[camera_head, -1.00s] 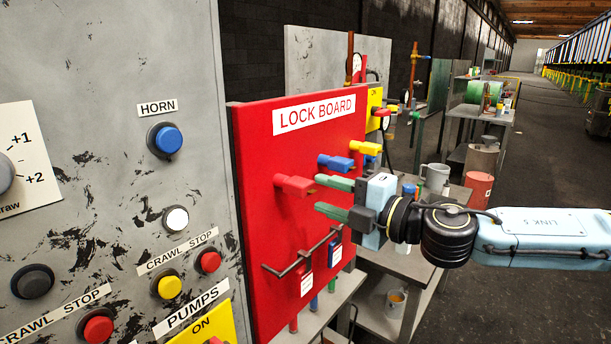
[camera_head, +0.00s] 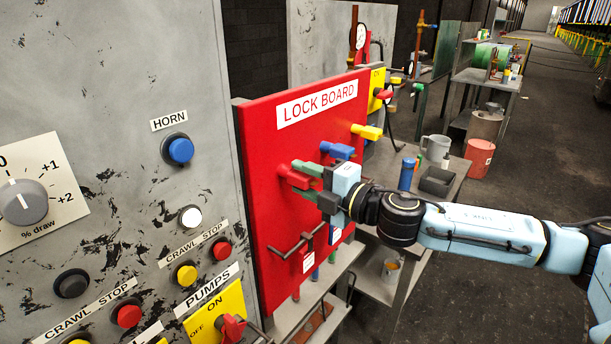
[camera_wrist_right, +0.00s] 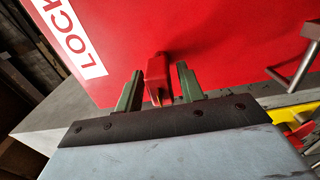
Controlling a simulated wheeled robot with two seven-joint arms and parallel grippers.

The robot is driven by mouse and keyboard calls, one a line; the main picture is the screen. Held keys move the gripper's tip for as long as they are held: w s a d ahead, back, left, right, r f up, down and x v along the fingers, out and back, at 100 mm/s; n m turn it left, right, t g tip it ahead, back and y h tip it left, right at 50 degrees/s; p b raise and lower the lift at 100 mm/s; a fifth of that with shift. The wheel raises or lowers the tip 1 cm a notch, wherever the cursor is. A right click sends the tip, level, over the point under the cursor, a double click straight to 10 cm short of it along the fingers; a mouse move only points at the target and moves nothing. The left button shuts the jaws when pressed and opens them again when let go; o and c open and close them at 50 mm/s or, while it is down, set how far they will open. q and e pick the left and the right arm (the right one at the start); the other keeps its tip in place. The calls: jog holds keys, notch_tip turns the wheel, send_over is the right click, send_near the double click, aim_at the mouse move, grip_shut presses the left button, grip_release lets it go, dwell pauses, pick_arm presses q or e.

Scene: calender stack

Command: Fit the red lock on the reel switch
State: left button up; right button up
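The red lock (camera_head: 297,178) hangs at the left of the row of coloured locks on the red lock board (camera_head: 262,150). My right gripper (camera_head: 306,182) reaches it from the right, its green fingers on either side of the lock. In the right wrist view the red lock (camera_wrist_right: 158,78) stands between the two fingertips (camera_wrist_right: 159,90), with small gaps showing, so the gripper looks open around it. No label naming the reel switch is readable. My left gripper is not in view.
Blue (camera_head: 337,151) and yellow (camera_head: 367,131) locks sit right of the red one. A bar with hanging tags (camera_head: 300,245) is below. The PUMPS switch (camera_head: 232,328) is at lower left; another yellow ON panel (camera_head: 377,90) is behind the board.

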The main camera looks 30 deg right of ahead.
aim_at(312, 183)
grip_shut()
jog(key=shift+s+d, duration=0.1)
dwell(0.3)
jog(key=shift+b+v, duration=1.1)
jog(key=shift+s+d+f+b, duration=0.1)
jog(key=shift+s+d+b, duration=0.15)
jog(key=shift+s+b, duration=0.45)
jog(key=shift+s+d+b, duration=0.1)
jog(key=shift+s+b, duration=0.2)
jog(key=shift+b, duration=0.45)
